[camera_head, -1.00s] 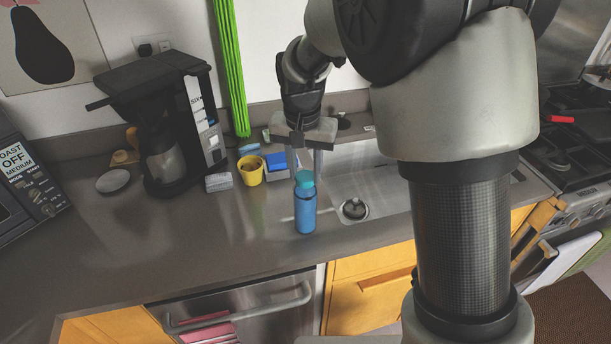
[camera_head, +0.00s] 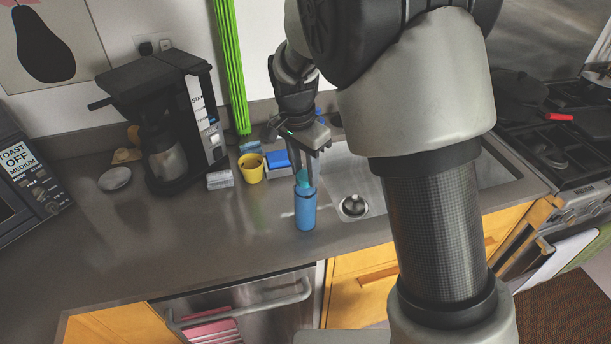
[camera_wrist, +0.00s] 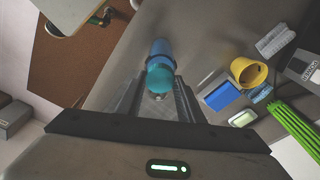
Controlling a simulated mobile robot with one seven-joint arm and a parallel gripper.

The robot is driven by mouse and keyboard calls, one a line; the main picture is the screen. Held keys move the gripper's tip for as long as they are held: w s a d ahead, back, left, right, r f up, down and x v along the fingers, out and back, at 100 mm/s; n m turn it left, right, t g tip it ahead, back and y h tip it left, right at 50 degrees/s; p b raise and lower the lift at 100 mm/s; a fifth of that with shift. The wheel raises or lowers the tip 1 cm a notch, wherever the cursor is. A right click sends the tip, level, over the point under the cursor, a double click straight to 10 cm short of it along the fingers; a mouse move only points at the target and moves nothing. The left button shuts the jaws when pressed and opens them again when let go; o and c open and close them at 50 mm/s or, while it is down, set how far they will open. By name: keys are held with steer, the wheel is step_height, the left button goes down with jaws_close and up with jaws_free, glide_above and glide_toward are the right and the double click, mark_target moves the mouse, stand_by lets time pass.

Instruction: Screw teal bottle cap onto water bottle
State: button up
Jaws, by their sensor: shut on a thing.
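The blue water bottle (camera_head: 305,209) stands upright on the grey counter, just left of the sink. The teal cap (camera_head: 302,180) is at the bottle's mouth. In the wrist view, the cap (camera_wrist: 160,77) covers the near end of the bottle (camera_wrist: 160,47). I cannot tell whether its threads are engaged. My gripper (camera_head: 303,174) points down from above the bottle and is shut on the cap, with a finger on each side of it. The bottle's neck is hidden by the cap and fingers.
A yellow cup (camera_head: 251,168) and a blue sponge (camera_head: 277,160) sit behind and left of the bottle. A coffee maker (camera_head: 165,120) is farther left. The sink (camera_head: 375,190) is at the right. The counter's front left is clear.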

steer(key=shift+r+m+p, duration=0.1)
steer(key=shift+m+p, duration=0.35)
steer(key=shift+m, duration=0.45)
steer(key=m+p, duration=0.1)
steer(key=m, duration=0.2)
steer(key=shift+f+m+g, duration=0.2)
steer(key=shift+m+g, duration=0.1)
steer(key=shift+m, duration=0.3)
steer(key=shift+m, duration=0.6)
steer(key=m, duration=0.4)
steer(key=shift+w+f+m+g, duration=0.1)
steer(key=shift+f+m+g, duration=0.05)
steer(key=shift+m+g, duration=0.25)
